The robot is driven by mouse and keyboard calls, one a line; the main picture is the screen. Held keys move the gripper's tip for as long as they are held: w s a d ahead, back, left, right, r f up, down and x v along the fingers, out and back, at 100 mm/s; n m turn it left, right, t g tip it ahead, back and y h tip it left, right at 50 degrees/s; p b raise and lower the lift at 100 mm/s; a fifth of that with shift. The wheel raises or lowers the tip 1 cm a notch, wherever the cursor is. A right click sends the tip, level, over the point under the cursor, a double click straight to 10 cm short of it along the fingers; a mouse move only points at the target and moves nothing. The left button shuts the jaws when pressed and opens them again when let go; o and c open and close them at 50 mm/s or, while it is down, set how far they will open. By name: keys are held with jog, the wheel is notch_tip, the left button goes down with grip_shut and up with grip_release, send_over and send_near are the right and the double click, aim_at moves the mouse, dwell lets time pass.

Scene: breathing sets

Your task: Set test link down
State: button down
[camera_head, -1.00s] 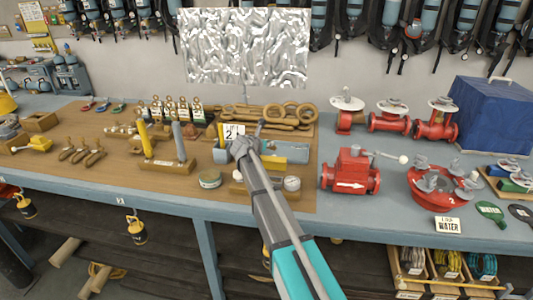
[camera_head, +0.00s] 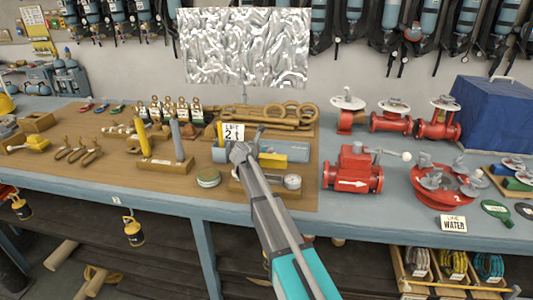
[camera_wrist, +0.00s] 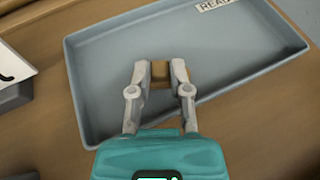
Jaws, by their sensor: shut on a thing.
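My gripper (camera_wrist: 160,68) points down into a shallow grey-blue tray (camera_wrist: 225,75) in the wrist view. Its two fingertips are shut on a small brown piece, which I take for the test link (camera_wrist: 160,77); only a short part of it shows. I cannot tell whether it touches the tray floor. In the head view the tray (camera_head: 290,149) stands on the brown board behind my arm, which hides its left part. A yellow block-like shape (camera_head: 272,160) shows at the tray's front; I cannot tell what it is.
A "2 t" sign (camera_head: 232,132) stands by the tray's left. A round gauge (camera_head: 292,182) sits in front, a wooden stand with yellow and grey posts (camera_head: 165,165) is left, and a red valve (camera_head: 352,172) is right. Chain links (camera_head: 270,115) lie behind.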

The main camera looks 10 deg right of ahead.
jog(key=shift+f, duration=0.15)
jog(key=c, duration=0.6)
grip_release()
jog(key=shift+r, duration=0.2)
jog(key=shift+s+a+r, duration=0.15)
jog(key=shift+s, duration=0.1)
jog(key=p+v, duration=0.4)
jog(key=v, duration=0.5)
jog(key=shift+s+a+r, duration=0.2)
jog(key=shift+s, duration=0.05)
jog(key=shift+p+v, duration=0.35)
jog(key=shift+v, duration=0.5)
jog(key=shift+f, duration=0.1)
